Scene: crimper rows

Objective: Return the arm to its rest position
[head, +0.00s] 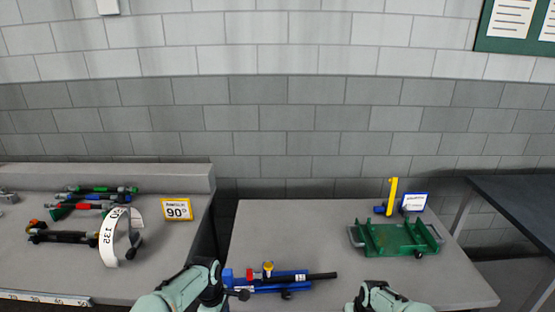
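My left arm comes in at the bottom, with its dark gripper end (218,280) beside the left end of a blue crimper-like tool (268,282). The tool has a red part, a yellow knob and a black rod pointing right, and it lies on the middle table. I cannot tell whether the gripper touches it, and its fingers are not clear. My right arm comes in at the bottom edge, with its dark end (372,290) over the table's front, right of the black rod. Its fingers are mostly hidden, and no held object shows there.
A green tray (398,239) with handles stands on the middle table (330,225), near a yellow post (392,196) and a small sign (415,202). The left bench holds several tools, a white labelled band (109,238) and a 90° sign (177,209). A dark table (520,205) is at right.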

